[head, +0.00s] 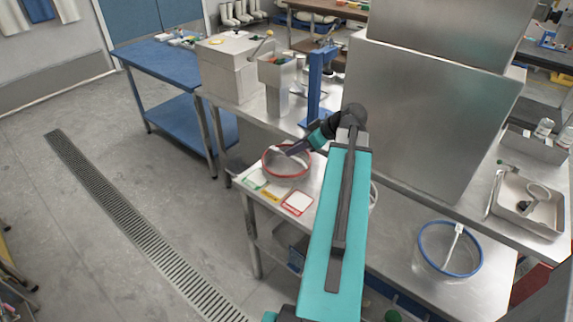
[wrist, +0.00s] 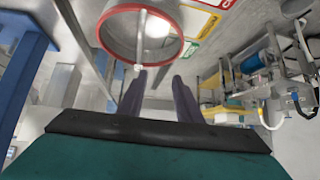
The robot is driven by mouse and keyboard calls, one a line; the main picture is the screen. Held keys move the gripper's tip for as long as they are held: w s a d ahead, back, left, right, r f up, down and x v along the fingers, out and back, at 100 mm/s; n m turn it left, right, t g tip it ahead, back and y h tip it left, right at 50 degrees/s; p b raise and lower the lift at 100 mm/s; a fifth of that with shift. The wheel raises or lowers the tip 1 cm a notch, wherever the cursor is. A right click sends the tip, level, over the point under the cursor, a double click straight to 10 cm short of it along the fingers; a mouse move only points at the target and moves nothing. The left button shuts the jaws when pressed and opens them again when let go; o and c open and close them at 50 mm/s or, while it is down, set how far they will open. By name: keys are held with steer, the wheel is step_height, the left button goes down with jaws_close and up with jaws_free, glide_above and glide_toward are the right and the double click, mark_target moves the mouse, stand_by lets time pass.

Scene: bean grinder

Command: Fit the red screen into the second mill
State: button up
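A round screen with a red rim (head: 287,177) is by the left front of the steel table, above or on its top; I cannot tell which. It also shows in the wrist view (wrist: 101,38), with a thin pale bar across it. My gripper (head: 289,151) is at the screen's rim. In the wrist view its two dark fingers (wrist: 160,78) are apart, with a gap between them, near the end of the bar. A grey hopper-shaped unit (head: 278,75) with a yellow-knobbed lever stands behind, beside a blue upright (head: 316,85). I cannot tell which is the second mill.
Green, yellow and red cards (head: 298,203) lie along the front edge. A large steel housing (head: 430,120) stands right of my arm. A blue-rimmed round container (head: 421,262) is at the right. A tray (head: 537,212) holds small parts. A blue table (head: 160,60) is at the left.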

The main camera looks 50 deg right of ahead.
steer(key=s+d+r+m+h, duration=0.1)
steer(key=s+d+r, duration=0.1)
steer(key=s+d, duration=0.2)
stand_by(0.3)
steer(key=shift+p+x, duration=1.1)
steer(key=shift+x, duration=3.2)
steer(key=shift+w+r, duration=0.1)
steer(key=shift+p+x, duration=1.1)
steer(key=shift+x, duration=0.45)
steer(key=shift+p+x, duration=0.3)
steer(key=shift+x, duration=0.75)
steer(key=shift+d, duration=0.15)
